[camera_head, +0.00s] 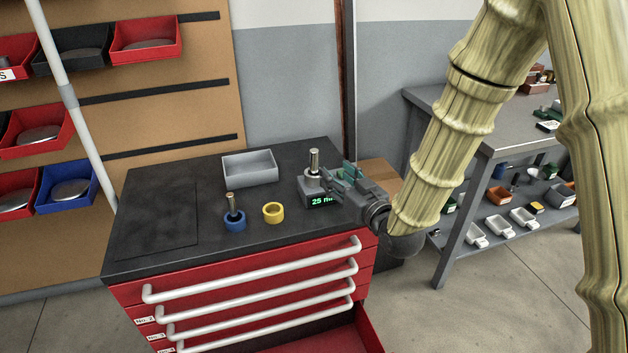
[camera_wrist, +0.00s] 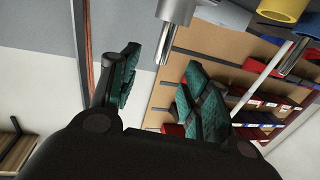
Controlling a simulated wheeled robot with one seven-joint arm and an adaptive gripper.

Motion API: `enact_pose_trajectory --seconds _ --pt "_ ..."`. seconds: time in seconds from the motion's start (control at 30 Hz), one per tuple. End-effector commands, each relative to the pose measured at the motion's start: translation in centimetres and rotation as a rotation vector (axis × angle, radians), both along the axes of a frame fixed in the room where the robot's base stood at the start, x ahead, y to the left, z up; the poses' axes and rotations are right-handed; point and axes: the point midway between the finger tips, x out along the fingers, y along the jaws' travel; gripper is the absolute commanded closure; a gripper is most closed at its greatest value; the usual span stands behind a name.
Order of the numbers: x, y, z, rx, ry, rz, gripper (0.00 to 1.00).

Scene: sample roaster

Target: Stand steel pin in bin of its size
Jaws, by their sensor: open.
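A steel pin (camera_head: 314,160) stands upright on the small grey device (camera_head: 313,190), whose green display starts with "25". It also shows in the wrist view (camera_wrist: 165,45), where the picture is turned over. A second steel pin (camera_head: 232,204) stands in a blue ring (camera_head: 235,224) to the left; it shows at the wrist view's upper right (camera_wrist: 294,56). My gripper (camera_head: 336,178) is open and empty, just right of the device pin; its fingers are apart in the wrist view (camera_wrist: 160,75). Red bins (camera_head: 33,140), a blue bin (camera_head: 68,203) and a black bin (camera_head: 70,58) hang on the wall board; one label is cut off.
A grey open tray (camera_head: 250,180) and a yellow ring (camera_head: 273,213) are on the dark top of the red drawer cabinet (camera_head: 175,230). A low drawer (camera_head: 365,335) is pulled out. A pale pole (camera_head: 70,100) crosses in front of the bins. A stocked table (camera_head: 470,120) stands right.

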Motion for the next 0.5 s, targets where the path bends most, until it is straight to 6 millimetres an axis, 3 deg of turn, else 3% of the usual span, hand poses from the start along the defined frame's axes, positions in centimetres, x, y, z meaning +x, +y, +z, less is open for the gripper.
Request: enact_pose_trajectory --seconds 0.2,0.5 --pt "1.2 1.0 1.3 0.009 -0.047 0.015 0.53" --pt "4.5 2.9 1.3 0.009 -0.044 0.014 0.53"
